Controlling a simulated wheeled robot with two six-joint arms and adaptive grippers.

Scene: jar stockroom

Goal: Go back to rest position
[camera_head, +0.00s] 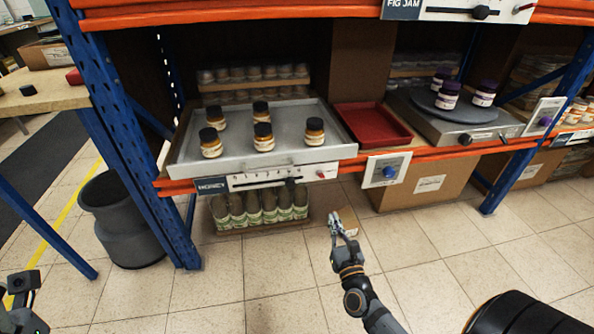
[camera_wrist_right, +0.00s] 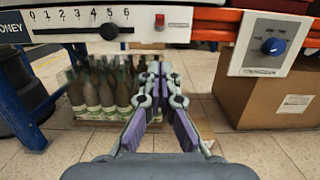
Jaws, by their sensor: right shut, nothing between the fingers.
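My right gripper (camera_head: 339,224) is in front of the shelf, below the level of its orange front beam. In the right wrist view my right gripper (camera_wrist_right: 157,82) is shut with nothing between its fingers. It points toward the shelf's underside, with several bottles (camera_wrist_right: 98,90) behind it on the floor. My left gripper (camera_head: 22,285) shows only partly at the lower left edge of the head view, and its jaws are not clear.
A grey tray (camera_head: 290,160) with several dark-lidded jars sits on the shelf, beside a red tray (camera_head: 372,141). A panel with a blue knob (camera_head: 389,172) hangs from the beam. A dark bin (camera_head: 125,215) stands at left. The tiled floor (camera_head: 270,280) in front is clear.

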